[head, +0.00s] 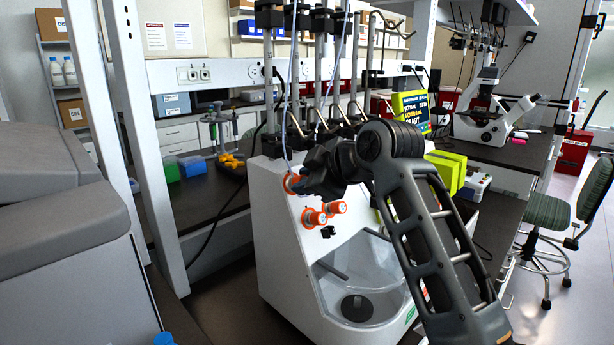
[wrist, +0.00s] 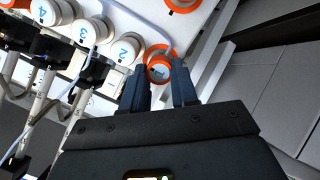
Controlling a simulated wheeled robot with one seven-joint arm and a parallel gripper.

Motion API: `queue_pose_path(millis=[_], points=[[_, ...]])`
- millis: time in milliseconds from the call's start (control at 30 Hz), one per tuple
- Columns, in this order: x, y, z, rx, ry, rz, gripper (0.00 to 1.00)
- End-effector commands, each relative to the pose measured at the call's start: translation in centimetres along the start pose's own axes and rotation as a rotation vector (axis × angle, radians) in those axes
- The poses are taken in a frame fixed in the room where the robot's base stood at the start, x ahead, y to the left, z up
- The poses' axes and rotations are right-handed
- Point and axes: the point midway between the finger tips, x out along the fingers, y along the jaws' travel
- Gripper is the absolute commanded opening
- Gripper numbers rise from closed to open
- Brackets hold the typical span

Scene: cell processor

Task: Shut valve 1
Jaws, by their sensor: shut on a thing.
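My gripper (head: 305,184) reaches the upper left orange-ringed knob (head: 291,183) there. In the wrist view my gripper (wrist: 161,85) has its two dark fingers on either side of an orange-ringed valve knob (wrist: 158,60), shut on it. That knob stands at the end of a row beside white caps marked 2 (wrist: 123,47) and 3 (wrist: 84,31).
Two more orange-ringed knobs (head: 314,218) sit below my gripper. Thin tubing runs down close to the held knob, and metal poles with hooks (head: 318,75) rise behind it. A white frame post (head: 130,90) and a grey machine (head: 80,260) stand left.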

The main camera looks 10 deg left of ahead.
Motion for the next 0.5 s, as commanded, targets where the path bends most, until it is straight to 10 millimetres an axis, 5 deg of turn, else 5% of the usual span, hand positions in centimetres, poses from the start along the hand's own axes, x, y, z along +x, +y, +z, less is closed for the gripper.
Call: queue_pose_path(millis=[433,467,500], points=[[0.04,-0.05,0.30,0.012,-0.004,-0.004,0.00],[0.05,-0.06,0.30,0.012,-0.004,-0.004,0.30],[0.05,-0.06,0.29,0.012,-0.004,-0.004,0.34]])
